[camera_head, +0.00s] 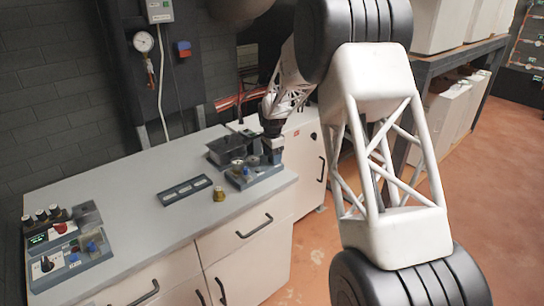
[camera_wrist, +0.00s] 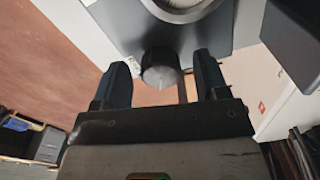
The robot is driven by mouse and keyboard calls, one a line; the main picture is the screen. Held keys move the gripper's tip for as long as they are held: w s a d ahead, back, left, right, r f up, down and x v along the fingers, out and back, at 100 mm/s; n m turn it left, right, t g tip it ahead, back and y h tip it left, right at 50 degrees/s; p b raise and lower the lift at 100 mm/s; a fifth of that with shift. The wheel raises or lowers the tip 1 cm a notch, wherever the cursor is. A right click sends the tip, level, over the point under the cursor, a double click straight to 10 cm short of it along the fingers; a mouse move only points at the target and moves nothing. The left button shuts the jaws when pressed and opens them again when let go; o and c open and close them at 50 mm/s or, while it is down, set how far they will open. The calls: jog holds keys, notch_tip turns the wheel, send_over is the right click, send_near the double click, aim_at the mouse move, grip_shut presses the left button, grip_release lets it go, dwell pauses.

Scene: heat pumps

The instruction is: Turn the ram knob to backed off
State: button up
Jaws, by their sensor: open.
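The knob (camera_wrist: 160,70), dark-sided with a grey face and a faint pointer line, sticks out from the grey fixture (camera_wrist: 218,30) in the wrist view. A small white label beside it is too blurred to read surely. My gripper (camera_wrist: 162,62) is open, with one dark finger on each side of the knob and a visible gap on both sides. In the head view my gripper (camera_head: 274,155) reaches down to the right end of the fixture (camera_head: 240,183) on the bench. The knob is hidden there behind the gripper.
The grey bench top (camera_head: 130,180) holds a dark slotted tray (camera_head: 186,190), a small brass part (camera_head: 219,194) and a control panel (camera_head: 66,250) with knobs at the left. A dark open box (camera_head: 225,150) stands behind the fixture. The bench top's middle is mostly clear.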

jog(key=shift+c, duration=0.3)
jog(key=c, duration=0.9)
jog(key=shift+o, duration=0.2)
jog(key=shift+n, duration=0.4)
jog(key=n, duration=1)
jog(key=shift+d, duration=0.1)
jog(key=n, duration=1.1)
jog(key=shift+w+r+n, duration=0.1)
jog(key=shift+n, duration=0.2)
